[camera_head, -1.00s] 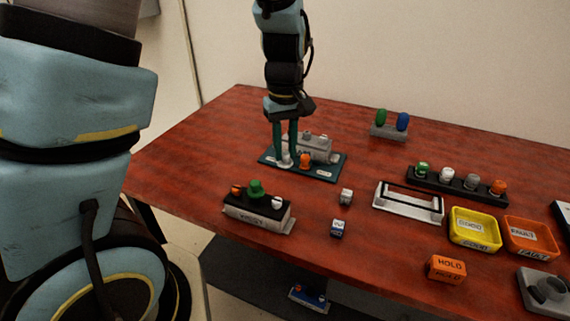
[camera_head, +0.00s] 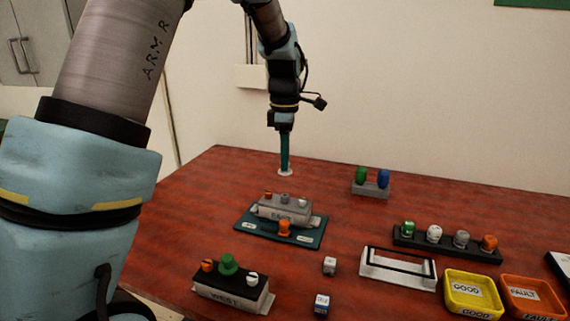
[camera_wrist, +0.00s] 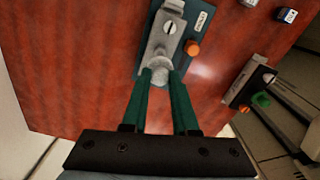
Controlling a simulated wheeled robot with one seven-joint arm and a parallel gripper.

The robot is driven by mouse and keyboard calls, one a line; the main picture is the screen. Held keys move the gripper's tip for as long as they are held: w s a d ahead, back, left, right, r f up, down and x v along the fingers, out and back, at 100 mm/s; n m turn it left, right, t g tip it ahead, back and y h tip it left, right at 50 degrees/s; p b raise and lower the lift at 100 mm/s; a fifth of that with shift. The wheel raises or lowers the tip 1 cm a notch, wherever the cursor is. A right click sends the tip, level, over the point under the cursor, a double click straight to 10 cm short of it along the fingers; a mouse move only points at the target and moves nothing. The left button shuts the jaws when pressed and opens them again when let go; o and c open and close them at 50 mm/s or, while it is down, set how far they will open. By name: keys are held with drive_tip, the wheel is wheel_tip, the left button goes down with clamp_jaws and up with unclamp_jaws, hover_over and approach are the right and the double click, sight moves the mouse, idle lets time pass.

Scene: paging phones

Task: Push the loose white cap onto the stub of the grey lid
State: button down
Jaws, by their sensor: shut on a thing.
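My gripper (camera_head: 285,166) points down and is shut on the white cap (camera_head: 285,173), which has a wide round flange at the bottom. In the head view they appear behind the grey-lidded box, apart from it. The grey lid (camera_head: 271,202) tops a box on a teal tray and carries small fittings; I cannot clearly tell which is the stub. In the wrist view, the white cap (camera_wrist: 160,75) is between the teal fingertips of my gripper (camera_wrist: 162,78), and the grey lid (camera_wrist: 158,42) shows just beyond it. The cap's underside is hidden there.
An orange cap (camera_head: 284,228) stands on the teal tray (camera_head: 254,234) in front of the box. A black-topped WEST box (camera_head: 229,289) stands nearer. A rack with green and blue caps (camera_head: 371,190) is behind right. A white frame (camera_head: 398,281) and the yellow GOOD bin (camera_head: 473,310) are right.

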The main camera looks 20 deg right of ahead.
drive_tip(key=shift+f+b, duration=2)
drive_tip(key=shift+f, duration=1.1)
drive_tip(key=shift+p, duration=0.3)
drive_tip(key=shift+f+p, duration=0.15)
drive_tip(key=shift+p, duration=0.3)
idle(0.7)
drive_tip(key=shift+c, duration=0.6)
unclamp_jaws()
